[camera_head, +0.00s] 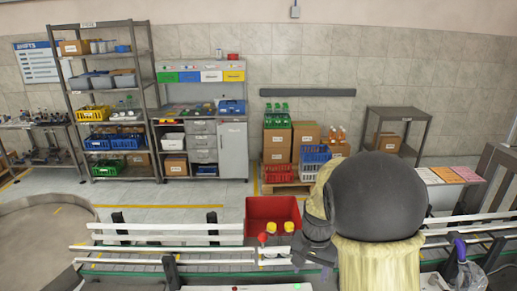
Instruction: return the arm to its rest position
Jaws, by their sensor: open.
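My arm fills the right middle of the head view, with a large dark grey joint and pale yellowish links. The grey end of my arm, with my gripper (312,248), is low over the conveyor (210,255), left of that joint. My gripper is open; its fingertips are small and partly hidden. I see nothing held in it.
White guide rails (165,227) run along the conveyor. Shelves (112,100), a workbench (205,115) and stacked crates (315,155) stand at the back wall. A table with coloured sheets (452,175) is at right. Floor between conveyor and shelves is clear.

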